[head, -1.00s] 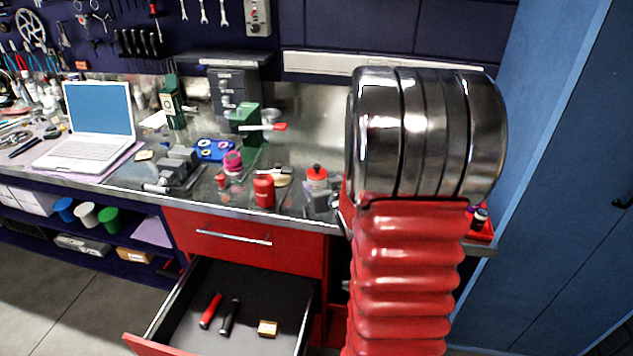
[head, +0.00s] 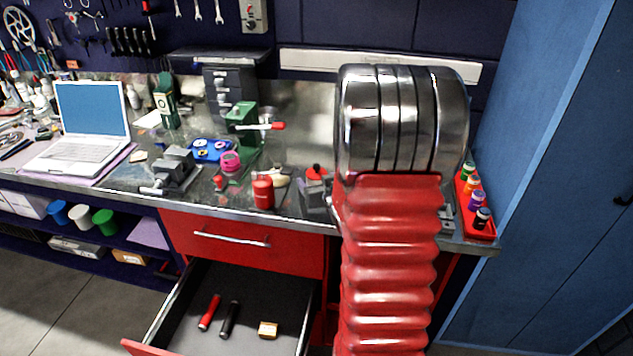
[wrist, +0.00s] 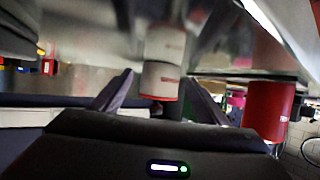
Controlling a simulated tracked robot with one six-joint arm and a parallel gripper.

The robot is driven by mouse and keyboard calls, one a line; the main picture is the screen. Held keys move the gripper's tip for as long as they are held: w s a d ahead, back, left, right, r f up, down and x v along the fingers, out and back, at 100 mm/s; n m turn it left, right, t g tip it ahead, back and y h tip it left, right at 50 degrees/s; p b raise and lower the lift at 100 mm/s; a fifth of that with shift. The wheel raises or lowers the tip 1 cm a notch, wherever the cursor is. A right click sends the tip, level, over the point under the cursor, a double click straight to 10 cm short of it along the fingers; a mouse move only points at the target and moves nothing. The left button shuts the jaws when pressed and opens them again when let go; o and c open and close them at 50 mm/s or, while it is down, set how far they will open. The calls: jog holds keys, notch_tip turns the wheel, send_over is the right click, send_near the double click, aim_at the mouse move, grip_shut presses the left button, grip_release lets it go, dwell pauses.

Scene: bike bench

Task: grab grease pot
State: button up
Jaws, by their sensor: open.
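A white pot with a red lid, which seems to be the grease pot, stands on the metal bench. In the head view only its red lid (head: 316,172) shows clearly, beside my arm, which hides much of the rest. In the wrist view, which is upside down, the white pot (wrist: 160,80) appears between the two fingers of my gripper (wrist: 159,86). The fingers are open on either side of it. I cannot tell whether they reach around it or are still short of it. My gripper is hidden behind my arm in the head view.
A red can (head: 263,192) stands left of the pot; it also shows close by in the wrist view (wrist: 268,108). A grey vise (head: 176,168) and a pink jar (head: 230,160) are farther left. A red tray (head: 487,232) holds several bottles at right. An open drawer (head: 180,310) juts out below.

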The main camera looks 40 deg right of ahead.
jog(key=shift+c, duration=0.3)
jog(key=c, duration=1.5)
jog(key=shift+r, duration=5.05)
